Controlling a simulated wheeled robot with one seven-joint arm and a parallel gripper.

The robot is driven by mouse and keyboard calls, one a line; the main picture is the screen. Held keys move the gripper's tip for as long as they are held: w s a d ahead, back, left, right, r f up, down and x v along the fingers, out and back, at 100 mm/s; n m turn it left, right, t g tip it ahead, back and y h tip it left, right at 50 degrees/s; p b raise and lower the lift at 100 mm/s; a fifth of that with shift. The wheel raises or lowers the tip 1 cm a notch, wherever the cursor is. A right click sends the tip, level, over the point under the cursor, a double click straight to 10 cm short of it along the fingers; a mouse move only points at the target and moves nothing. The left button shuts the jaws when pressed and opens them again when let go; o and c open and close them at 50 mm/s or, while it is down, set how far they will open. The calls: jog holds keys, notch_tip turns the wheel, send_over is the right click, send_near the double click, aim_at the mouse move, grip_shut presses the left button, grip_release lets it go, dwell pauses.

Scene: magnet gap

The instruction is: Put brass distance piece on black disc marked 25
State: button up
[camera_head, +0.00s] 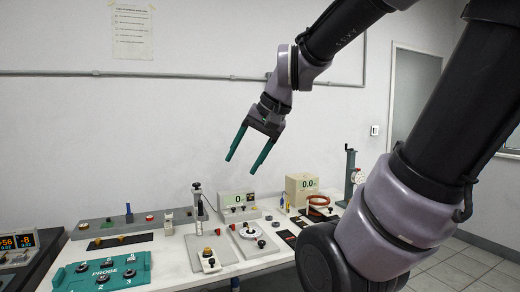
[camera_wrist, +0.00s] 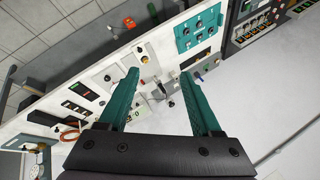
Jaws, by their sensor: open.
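My gripper (camera_head: 241,166) is open and empty, high above the white bench, its two teal fingers pointing down and left. In the wrist view my gripper (camera_wrist: 160,73) has clear space between its fingers. A small brass-coloured piece (camera_head: 208,251) sits on a pale plate at the bench front; it may be the distance piece, but I cannot be sure. A brass-coloured piece (camera_wrist: 144,59) also shows in the wrist view.
A teal PROBE panel (camera_head: 103,271) with black knobs stands at front left. A post stand (camera_head: 198,205), a meter reading 0 (camera_head: 238,202) and a beige box reading 0.0 (camera_head: 301,188) stand further back. A red-brown ring (camera_head: 319,201) lies right.

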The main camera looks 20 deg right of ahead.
jog(key=shift+n+t+h, duration=0.6)
jog(key=shift+t+h, duration=0.2)
jog(key=shift+t, duration=0.1)
jog(key=s+d+r, duration=0.2)
jog(key=shift+s+d+r, duration=0.1)
jog(key=shift+s+d, duration=0.05)
jog(key=shift+d, duration=0.25)
